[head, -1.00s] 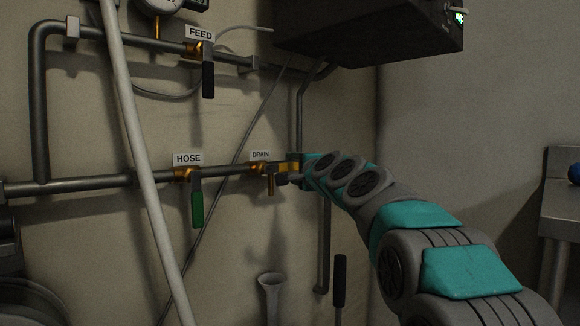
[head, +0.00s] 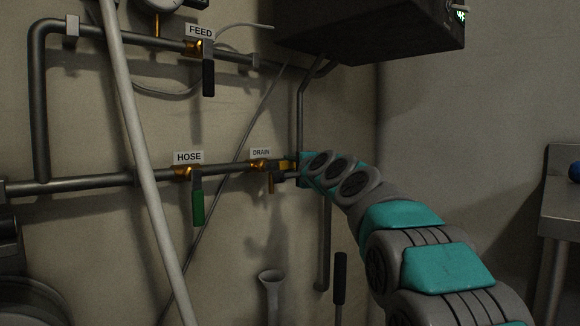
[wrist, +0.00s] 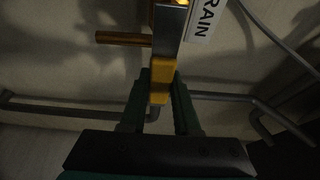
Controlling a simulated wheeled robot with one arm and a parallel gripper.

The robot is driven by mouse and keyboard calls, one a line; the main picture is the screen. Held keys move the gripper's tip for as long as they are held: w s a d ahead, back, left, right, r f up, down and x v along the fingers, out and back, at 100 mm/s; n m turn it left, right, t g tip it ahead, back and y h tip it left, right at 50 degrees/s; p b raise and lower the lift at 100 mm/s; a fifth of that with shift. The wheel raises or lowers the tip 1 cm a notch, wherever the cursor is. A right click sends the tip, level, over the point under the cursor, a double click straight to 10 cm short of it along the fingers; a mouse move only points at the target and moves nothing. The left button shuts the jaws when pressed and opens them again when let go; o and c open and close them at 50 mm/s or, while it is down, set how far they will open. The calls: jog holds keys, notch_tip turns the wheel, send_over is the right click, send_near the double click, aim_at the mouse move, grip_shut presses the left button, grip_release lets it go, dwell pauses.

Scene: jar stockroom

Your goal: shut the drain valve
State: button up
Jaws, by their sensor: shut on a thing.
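The drain valve (head: 259,166) is a brass valve under the DRAIN label (head: 261,153), on the lower pipe in the head view. Its short spout (head: 271,184) points down. Its lever (wrist: 171,25) is steel with a yellow grip (wrist: 163,72) and extends to the right from the valve, roughly along the pipe. My gripper (wrist: 160,103) is shut on the yellow grip, with one dark green finger on each side. In the head view, my gripper (head: 290,168) is small and partly hides the lever's end.
The HOSE valve (head: 187,173) with a green handle (head: 198,208) is to the left. The FEED valve (head: 194,47) with a black handle (head: 208,78) is above. A pale slanting pipe (head: 140,150) crosses in front. A dark box (head: 370,30) overhangs; a funnel (head: 271,282) stands below.

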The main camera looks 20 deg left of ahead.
grip_shut()
dwell(0.8)
